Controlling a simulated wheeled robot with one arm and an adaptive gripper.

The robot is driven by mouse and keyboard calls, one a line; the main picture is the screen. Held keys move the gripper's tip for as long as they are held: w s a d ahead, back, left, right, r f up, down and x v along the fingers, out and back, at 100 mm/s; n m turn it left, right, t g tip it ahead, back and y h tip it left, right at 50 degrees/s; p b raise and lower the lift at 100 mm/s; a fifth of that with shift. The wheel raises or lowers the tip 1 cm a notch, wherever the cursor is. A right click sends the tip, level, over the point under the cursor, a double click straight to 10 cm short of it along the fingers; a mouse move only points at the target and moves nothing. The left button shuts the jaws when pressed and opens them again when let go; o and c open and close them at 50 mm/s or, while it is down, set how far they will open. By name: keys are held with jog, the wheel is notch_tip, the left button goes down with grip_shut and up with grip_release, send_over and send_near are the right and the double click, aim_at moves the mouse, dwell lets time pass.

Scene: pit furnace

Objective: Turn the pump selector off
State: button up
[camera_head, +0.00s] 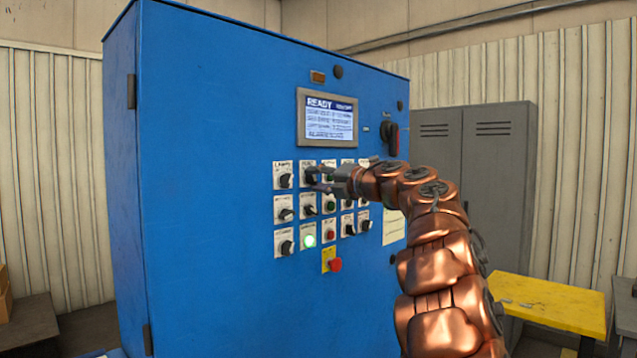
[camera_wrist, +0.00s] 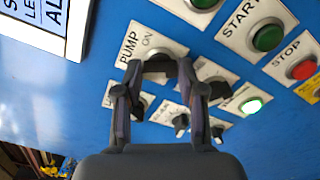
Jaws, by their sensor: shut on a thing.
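The pump selector (camera_head: 310,173) is a small black knob on a white plate on the blue control cabinet, in the top row of controls. In the wrist view its plate (camera_wrist: 142,38) reads PUMP, with ON beside the knob. My gripper (camera_head: 322,180) reaches the panel from the right. In the wrist view my gripper (camera_wrist: 158,72) has its two fingers on either side of the knob and is shut on it. The fingers hide most of the knob, so its exact pointing direction is unclear.
Other black selectors (camera_head: 285,181) and buttons sit close around. A green lamp (camera_head: 309,240) is lit; a red emergency button (camera_head: 335,265) is below. The screen (camera_head: 328,118) reads READY. A yellow-topped table (camera_head: 550,302) and grey lockers (camera_head: 500,160) stand to the right.

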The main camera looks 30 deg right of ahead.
dwell(0.4)
jog(key=o, duration=1.1)
jog(key=shift+o, duration=0.2)
jog(key=v, duration=1.2)
jog(key=shift+r, duration=0.1)
